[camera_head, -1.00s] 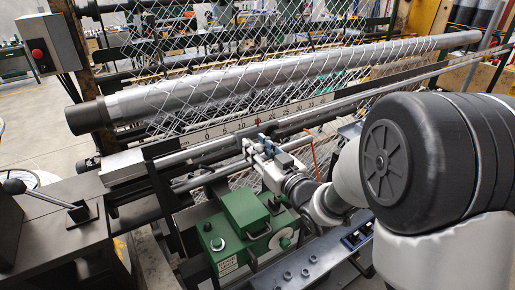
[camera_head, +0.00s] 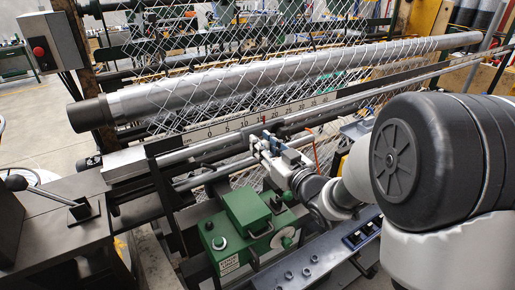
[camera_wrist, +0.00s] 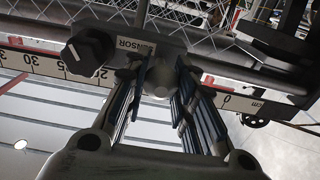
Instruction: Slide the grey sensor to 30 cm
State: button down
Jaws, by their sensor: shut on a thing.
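The grey sensor (camera_wrist: 175,48) fills the top middle of the wrist view, with a SENSOR label and a black knob (camera_wrist: 88,50). My gripper (camera_wrist: 162,78) is shut on a rounded grey part of it. In the head view my gripper (camera_head: 262,143) is at the rail in front of the scale (camera_head: 297,111). A thin red mark (camera_head: 265,121) stands on the scale between the 10 and the 20; the exact reading is too small to tell. In the wrist view the sensor covers the scale between about 20 and 0.
A long grey roller (camera_head: 270,80) with wire mesh lies above the scale. A green machine box (camera_head: 245,212) stands below and left of my gripper. The rail (camera_head: 345,105) runs on to the right, past the 35, and looks clear.

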jog(key=w+d+b, duration=0.1)
jog(key=w+d, duration=0.6)
jog(key=d, duration=0.4)
jog(key=shift+w+d, duration=0.35)
jog(key=c, duration=1.4)
grip_release()
jog(key=shift+s+d, duration=0.1)
jog(key=shift+o, duration=0.6)
jog(key=v, duration=1.2)
jog(key=shift+a, duration=0.25)
